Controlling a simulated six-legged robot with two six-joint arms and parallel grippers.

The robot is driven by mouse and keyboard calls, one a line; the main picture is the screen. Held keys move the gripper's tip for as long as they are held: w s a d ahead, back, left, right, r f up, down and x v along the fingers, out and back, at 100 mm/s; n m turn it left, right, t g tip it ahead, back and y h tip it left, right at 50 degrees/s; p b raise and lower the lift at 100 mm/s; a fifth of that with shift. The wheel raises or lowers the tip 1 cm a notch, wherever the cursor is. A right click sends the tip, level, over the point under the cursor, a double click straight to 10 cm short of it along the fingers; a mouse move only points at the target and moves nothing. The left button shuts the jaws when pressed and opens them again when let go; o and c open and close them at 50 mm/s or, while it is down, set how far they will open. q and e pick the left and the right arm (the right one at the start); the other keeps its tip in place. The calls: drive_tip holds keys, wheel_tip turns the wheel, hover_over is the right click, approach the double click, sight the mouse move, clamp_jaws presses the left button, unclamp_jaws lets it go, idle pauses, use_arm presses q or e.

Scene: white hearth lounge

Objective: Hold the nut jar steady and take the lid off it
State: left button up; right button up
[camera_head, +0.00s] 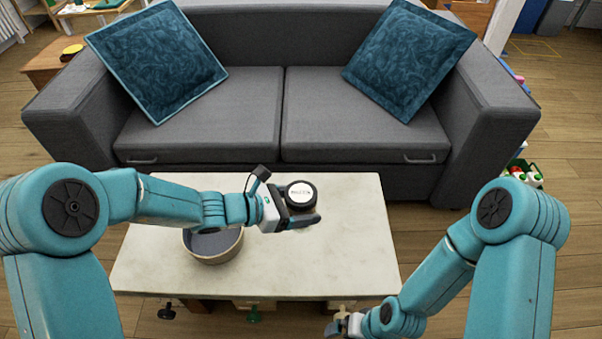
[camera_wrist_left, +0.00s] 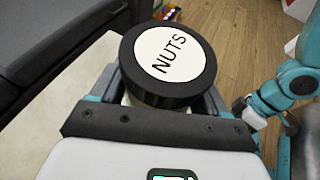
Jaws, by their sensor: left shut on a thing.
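The nut jar's lid (camera_head: 300,194) is black with a white label and sits on top of the jar. In the left wrist view the lid (camera_wrist_left: 171,62) shows the word NUTS. My left gripper (camera_head: 302,216) is shut on the jar below the lid, over the table's middle. The jar's body is mostly hidden by the lid and the fingers. My right gripper (camera_head: 343,326) is low by the table's front edge, apart from the jar and partly cut off by the frame's bottom. Its jaws are too unclear to judge.
The pale table (camera_head: 350,250) is clear to the right of the jar. A beige bowl (camera_head: 213,260) with a grey inside stands on it at left, partly under my left arm. A grey sofa (camera_head: 230,110) with two blue cushions stands behind the table.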

use_arm(q)
drive_tip(key=s+a+r+n+t+y, duration=0.1)
drive_tip(key=s+a+n+t, duration=0.1)
drive_tip(key=a, duration=0.9)
drive_tip(key=s+a+n+t+y, duration=0.2)
drive_tip(key=a, duration=0.8)
drive_tip(key=shift+m+g+h, duration=0.5)
drive_tip(key=shift+m+h, duration=0.1)
drive_tip(key=shift+h, duration=0.1)
drive_tip(key=r+p, duration=0.4)
drive_tip(key=p, duration=0.2)
drive_tip(key=s+d+r+p, duration=0.1)
drive_tip(key=r+p, duration=0.4)
drive_tip(key=p, duration=0.2)
drive_tip(key=r+p, duration=0.5)
drive_tip(key=p, duration=0.1)
drive_tip(key=shift+s+d+r, duration=0.1)
drive_tip(key=shift+s+d, duration=0.2)
drive_tip(key=shift+s, duration=0.1)
